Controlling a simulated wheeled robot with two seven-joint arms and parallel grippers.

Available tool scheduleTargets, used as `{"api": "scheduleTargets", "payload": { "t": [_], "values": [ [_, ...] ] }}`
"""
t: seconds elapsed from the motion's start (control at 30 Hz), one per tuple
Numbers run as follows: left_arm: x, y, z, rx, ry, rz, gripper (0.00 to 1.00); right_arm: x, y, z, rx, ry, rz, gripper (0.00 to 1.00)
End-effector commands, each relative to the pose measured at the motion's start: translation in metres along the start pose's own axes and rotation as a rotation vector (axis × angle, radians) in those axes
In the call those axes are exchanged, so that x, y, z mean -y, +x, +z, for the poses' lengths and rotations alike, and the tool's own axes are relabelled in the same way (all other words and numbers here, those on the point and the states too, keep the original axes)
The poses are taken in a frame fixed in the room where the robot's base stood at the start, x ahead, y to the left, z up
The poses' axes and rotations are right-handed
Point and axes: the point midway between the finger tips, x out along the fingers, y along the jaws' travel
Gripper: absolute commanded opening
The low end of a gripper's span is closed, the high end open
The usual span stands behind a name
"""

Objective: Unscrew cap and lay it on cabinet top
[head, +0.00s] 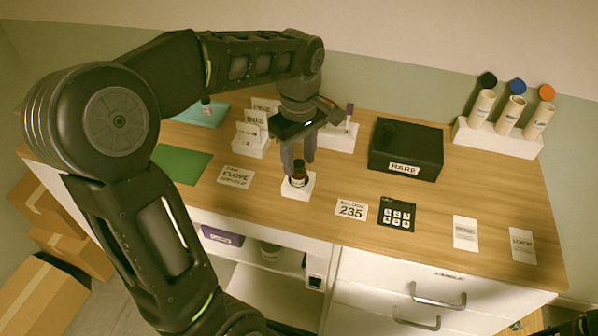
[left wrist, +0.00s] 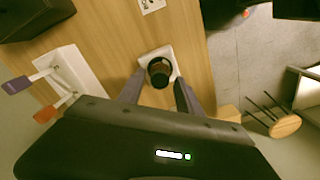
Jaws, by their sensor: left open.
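A small dark bottle with a dark cap (head: 299,166) stands upright in a white block holder (head: 299,188) near the front edge of the cabinet top (head: 430,205). My left gripper (head: 298,163) is open, its two fingers pointing down around the bottle's top. In the left wrist view the round dark cap (left wrist: 159,70) shows between and just ahead of the fingertips (left wrist: 160,88). Whether the fingers touch the cap, I cannot tell. My right gripper is not in view.
A black box labelled RARE (head: 405,150) stands to the right of the bottle. A keypad (head: 397,214) and a 235 card (head: 351,209) lie to its front right. The top's right middle is clear.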

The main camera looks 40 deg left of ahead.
Motion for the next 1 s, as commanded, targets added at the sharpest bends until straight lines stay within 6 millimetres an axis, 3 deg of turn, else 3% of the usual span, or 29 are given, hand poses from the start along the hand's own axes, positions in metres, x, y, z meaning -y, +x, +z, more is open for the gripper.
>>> {"api": "scheduleTargets", "payload": {
  "t": [0.3,0.4,0.7,1.0],
  "values": [
    [0.0003,-0.0009,-0.0001,0.001,0.571,-0.001,0.41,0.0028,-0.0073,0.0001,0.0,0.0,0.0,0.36],
    [0.0002,-0.0004,-0.0001,0.0,0.691,-0.001,0.41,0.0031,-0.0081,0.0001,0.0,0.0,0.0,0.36],
    [0.0001,0.0003,0.0,0.0,0.742,-0.001,0.41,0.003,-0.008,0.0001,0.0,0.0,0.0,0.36],
    [0.0001,0.0002,0.0,0.0,0.741,-0.001,0.17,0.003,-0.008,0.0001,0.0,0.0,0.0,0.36]
  ]
}}
